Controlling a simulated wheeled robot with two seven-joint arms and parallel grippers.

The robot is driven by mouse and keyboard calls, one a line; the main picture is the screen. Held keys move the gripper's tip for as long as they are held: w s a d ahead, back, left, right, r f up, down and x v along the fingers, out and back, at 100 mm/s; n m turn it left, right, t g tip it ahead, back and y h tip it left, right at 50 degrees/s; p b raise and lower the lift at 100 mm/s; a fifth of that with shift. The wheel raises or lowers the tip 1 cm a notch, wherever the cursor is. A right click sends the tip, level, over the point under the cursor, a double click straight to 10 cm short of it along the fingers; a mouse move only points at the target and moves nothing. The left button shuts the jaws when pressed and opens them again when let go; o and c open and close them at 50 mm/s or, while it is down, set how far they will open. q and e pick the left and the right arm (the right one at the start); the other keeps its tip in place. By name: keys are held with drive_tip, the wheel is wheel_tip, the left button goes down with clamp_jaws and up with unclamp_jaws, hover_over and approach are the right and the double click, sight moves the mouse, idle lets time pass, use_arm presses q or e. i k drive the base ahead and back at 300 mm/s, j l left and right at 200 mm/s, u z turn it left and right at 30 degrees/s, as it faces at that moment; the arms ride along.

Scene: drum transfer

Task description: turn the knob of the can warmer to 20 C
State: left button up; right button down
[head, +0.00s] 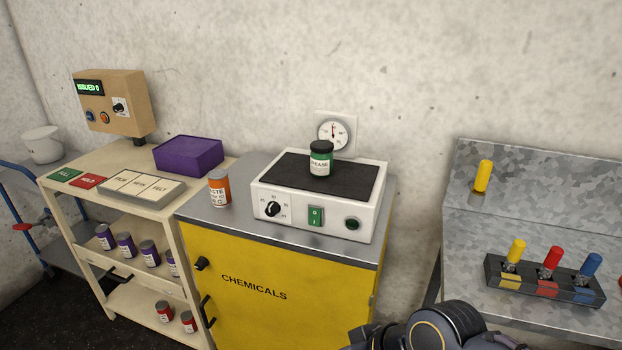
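The can warmer (258,197) is a white box with a black top plate, standing on the yellow chemicals cabinet. Its black knob (272,209) is at the left of the front face, with a ring of small marks too small to read surely. A green rocker switch (315,215) and a dark green round button (352,224) sit to its right. A green can labelled grease (321,160) stands upright on the top plate. A dark arm part of mine shows at the bottom edge, right of the cabinet, well apart from the knob. Neither gripper's fingers are visible.
An orange-brown can (219,189) stands left of the warmer, close to the knob side. A round gauge (333,132) is on the wall behind. A cream shelf cart (105,158) stands left; a grey bench (540,225) with coloured-handled tools stands right.

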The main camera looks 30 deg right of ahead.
sight(273, 208)
drive_tip(key=i+j+z, duration=0.4)
drive_tip(key=j, duration=0.35)
drive_tip(key=i+j+z, duration=0.2)
drive_tip(key=j, duration=0.25)
drive_tip(key=i, duration=0.05)
